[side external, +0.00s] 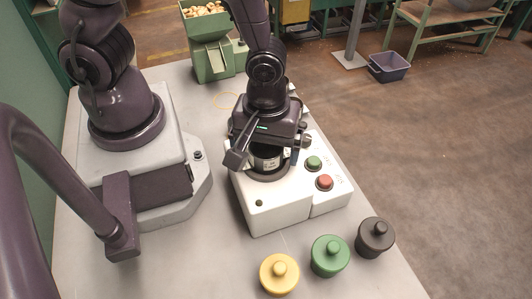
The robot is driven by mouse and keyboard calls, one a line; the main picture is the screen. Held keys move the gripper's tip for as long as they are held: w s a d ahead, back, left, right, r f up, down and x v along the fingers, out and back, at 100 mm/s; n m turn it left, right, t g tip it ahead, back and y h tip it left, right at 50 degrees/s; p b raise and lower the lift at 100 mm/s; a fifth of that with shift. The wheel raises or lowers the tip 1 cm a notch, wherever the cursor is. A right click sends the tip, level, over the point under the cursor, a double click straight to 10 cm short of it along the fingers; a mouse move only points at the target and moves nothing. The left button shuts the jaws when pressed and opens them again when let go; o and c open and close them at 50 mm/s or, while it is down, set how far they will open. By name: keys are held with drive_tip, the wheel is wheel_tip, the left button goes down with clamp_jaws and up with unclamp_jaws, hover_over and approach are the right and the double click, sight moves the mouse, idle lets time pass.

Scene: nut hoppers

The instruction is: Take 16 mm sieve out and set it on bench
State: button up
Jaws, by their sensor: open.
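A metal sieve (269,164) with a pale label sits in the round dark opening on top of the white machine (262,212). The label is too small to read, so I cannot tell whether it says 16 mm. My gripper (267,153) is directly above the machine, pointing down, with its jaws open. One finger shows to the left of the sieve and one to the right. Whether they touch it I cannot tell. My gripper's body hides the top of the sieve. The grey bench (190,262) has bare surface in front of the machine.
A green button (313,163) and a red button (325,182) are on the machine's right side. Yellow (279,275), green (329,257) and black (375,238) knobbed pieces stand at the bench's front right. A green hopper (209,48) of nuts stands at the back.

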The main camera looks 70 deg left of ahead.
drive_tip(key=c, duration=1)
drive_tip(key=shift+r, duration=0.1)
